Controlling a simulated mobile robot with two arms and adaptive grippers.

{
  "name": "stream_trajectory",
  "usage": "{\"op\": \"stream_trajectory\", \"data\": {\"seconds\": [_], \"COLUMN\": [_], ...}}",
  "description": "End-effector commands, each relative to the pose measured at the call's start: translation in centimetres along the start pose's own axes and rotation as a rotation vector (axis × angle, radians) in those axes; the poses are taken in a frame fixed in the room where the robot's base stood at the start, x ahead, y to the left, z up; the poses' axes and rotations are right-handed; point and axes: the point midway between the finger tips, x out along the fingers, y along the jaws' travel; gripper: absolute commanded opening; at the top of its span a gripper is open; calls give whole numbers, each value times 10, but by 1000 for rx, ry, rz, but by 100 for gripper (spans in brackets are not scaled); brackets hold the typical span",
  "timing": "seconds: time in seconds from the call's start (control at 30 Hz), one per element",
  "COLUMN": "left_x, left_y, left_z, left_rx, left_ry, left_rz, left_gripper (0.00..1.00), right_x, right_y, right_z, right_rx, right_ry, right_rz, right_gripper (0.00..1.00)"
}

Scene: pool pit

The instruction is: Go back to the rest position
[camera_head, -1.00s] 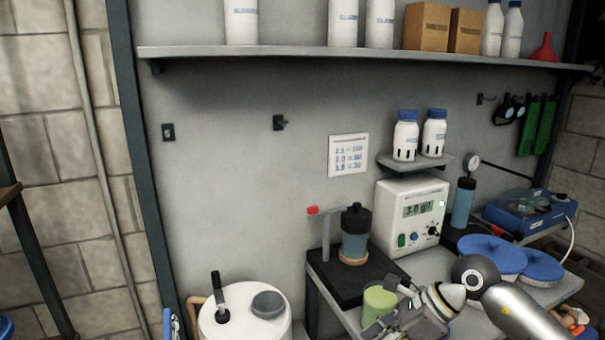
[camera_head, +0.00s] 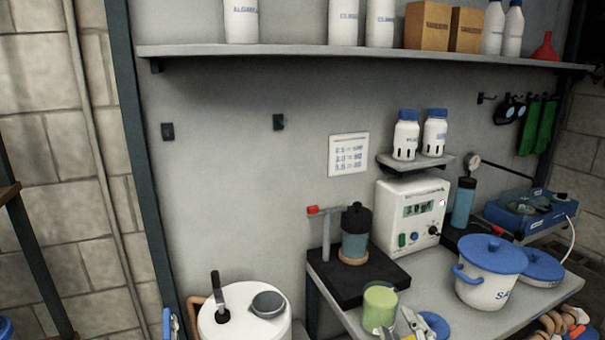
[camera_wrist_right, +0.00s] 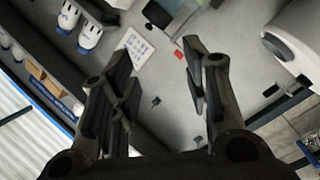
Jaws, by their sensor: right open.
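The wall and shelf show tilted beyond the fingers. My left gripper is not in view.
The bench (camera_head: 434,272) bears a white controller box (camera_head: 411,222), a dark-lidded jar (camera_head: 355,235) and a white pot with a blue lid (camera_head: 490,280). A white drum (camera_head: 245,326) stands left.

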Motion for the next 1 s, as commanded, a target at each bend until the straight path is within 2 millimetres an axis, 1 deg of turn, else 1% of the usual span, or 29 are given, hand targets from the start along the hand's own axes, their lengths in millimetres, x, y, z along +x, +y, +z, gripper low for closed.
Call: {"op": "stream_trajectory", "data": {"seconds": [0.03, 0.07, 0.1, 0.17, 0.2, 0.23, 0.27, 0.3, 0.37, 0.4, 0.47, 0.5, 0.63, 0.67, 0.7, 0.8, 0.87, 1.0], "left_x": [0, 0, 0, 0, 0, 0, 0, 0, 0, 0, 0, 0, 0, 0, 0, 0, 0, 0], "left_y": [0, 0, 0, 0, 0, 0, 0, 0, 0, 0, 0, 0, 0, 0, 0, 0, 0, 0], "left_z": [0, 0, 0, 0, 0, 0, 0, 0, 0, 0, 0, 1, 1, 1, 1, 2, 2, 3], "left_rx": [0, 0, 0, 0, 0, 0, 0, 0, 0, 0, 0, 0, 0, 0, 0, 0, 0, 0], "left_ry": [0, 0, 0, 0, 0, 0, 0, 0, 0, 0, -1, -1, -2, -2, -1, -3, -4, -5], "left_rz": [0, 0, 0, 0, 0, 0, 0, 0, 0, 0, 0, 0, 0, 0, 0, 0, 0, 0], "left_gripper": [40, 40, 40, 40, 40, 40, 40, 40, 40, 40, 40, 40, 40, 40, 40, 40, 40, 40], "right_x": [-15, -25, -40, -66, -84, -97, -110, -128, -152, -169, -192, -207, -254, -261, -254, -246, -243, -239], "right_y": [-16, -27, -41, -63, -76, -86, -94, -105, -119, -128, -139, -145, -162, -166, -175, -195, -208, -242], "right_z": [27, 42, 62, 87, 100, 108, 115, 123, 130, 134, 139, 140, 141, 142, 151, 166, 176, 203], "right_rx": [91, 144, 209, 301, 356, 391, 422, 461, 511, 540, 578, 601, 664, 673, 666, 661, 659, 653], "right_ry": [-117, -189, -285, -421, -506, -563, -618, -686, -775, -831, -909, -957, -1104, -1130, -1125, -1131, -1136, -1151], "right_rz": [-56, -91, -138, -209, -254, -286, -316, -355, -409, -443, -490, -520, -616, -632, -629, -633, -636, -647], "right_gripper": [43, 43, 43, 43, 43, 43, 43, 43, 43, 43, 43, 43, 43, 43, 43, 43, 43, 43]}}
